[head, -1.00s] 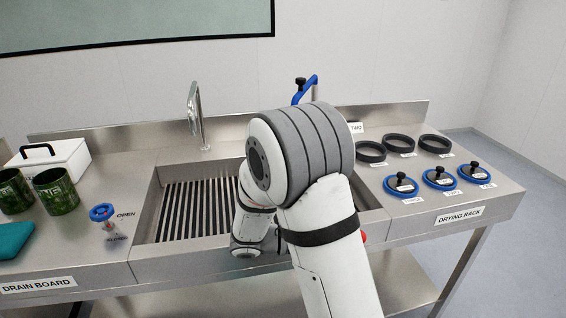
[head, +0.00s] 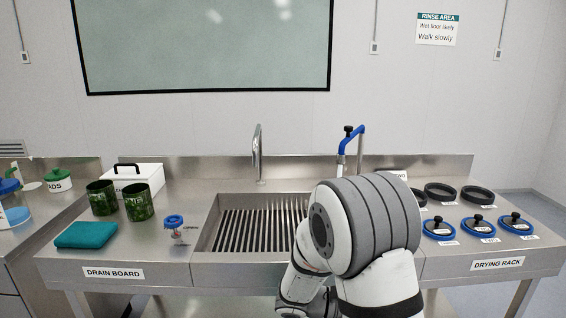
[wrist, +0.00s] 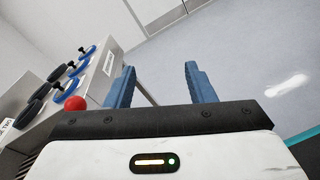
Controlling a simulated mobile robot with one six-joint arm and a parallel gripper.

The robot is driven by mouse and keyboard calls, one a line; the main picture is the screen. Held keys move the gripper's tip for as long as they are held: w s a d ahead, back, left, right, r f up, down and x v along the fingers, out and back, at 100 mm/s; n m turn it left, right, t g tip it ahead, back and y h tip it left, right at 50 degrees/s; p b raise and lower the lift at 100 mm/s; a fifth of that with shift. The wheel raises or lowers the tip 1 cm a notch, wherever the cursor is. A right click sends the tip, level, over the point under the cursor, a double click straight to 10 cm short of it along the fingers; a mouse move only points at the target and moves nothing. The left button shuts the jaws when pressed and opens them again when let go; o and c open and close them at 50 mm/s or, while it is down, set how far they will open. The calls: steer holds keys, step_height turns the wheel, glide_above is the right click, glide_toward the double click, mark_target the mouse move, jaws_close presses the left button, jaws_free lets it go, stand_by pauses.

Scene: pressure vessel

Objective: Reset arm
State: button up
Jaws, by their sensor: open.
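My gripper (wrist: 160,88) shows in the wrist view with its two blue fingers spread apart and nothing between them. Past the fingers are the bare floor and the end of the sink counter. In the head view my arm is folded in front of the sink (head: 235,268), at the right of its basin. The gripper itself is hidden there behind or below the arm links.
The drying rack (head: 440,262) holds several black rings and blue-rimmed lids (head: 478,228). Green cups (head: 138,203), a teal cloth (head: 86,235), a white box (head: 150,178) and a blue-handled valve (head: 174,221) are on the drain board. A red ball (wrist: 75,103) shows near the counter edge.

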steer(key=s+a+r+m+g+y, duration=0.1)
steer(key=s+r+m+g+y, duration=0.1)
steer(key=s+m+y, duration=0.75)
steer(key=s+a+r+m+t+y+p, duration=0.1)
steer(key=s+a+r+m+t+y, duration=0.1)
steer(key=a+t+y, duration=0.4)
steer(key=shift+s+r+m+y, duration=0.35)
steer(key=shift+s+r+y, duration=0.3)
steer(key=shift+s+r, duration=0.2)
steer(key=shift+a, duration=0.1)
